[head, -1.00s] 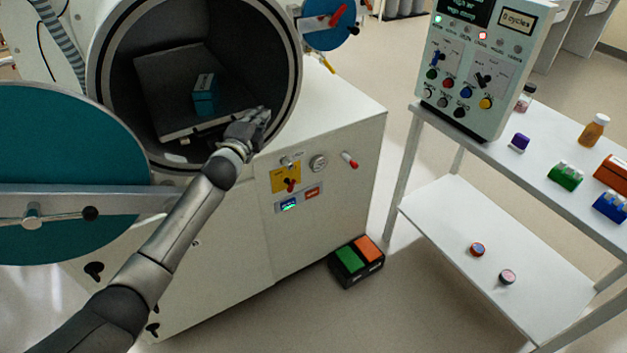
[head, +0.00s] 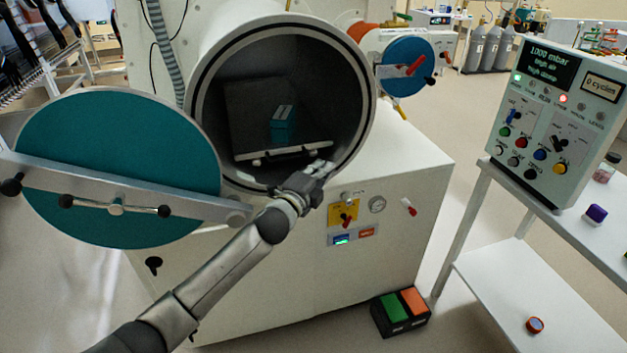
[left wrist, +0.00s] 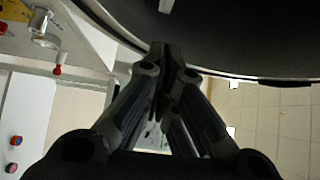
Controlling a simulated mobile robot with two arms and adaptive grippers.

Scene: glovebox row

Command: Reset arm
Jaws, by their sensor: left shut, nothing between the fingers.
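My left arm comes in from the lower left in the head view. Its gripper (head: 318,172) is at the lower right rim of the round chamber opening (head: 366,130), in front of the chamber. The gripper is shut and empty; in the left wrist view its fingers (left wrist: 160,55) meet, with the chamber's dark rim close beyond them. Inside the chamber, a teal box (head: 283,124) with a pale label stands on a sliding tray (head: 262,158). My right gripper is in neither view.
The round teal door (head: 110,160) stands open at left, with a metal bar across it. A control console (head: 545,130) stands on a white cart (head: 520,290) at right. A green and orange pedal box (head: 400,310) is on the floor. Open floor lies between.

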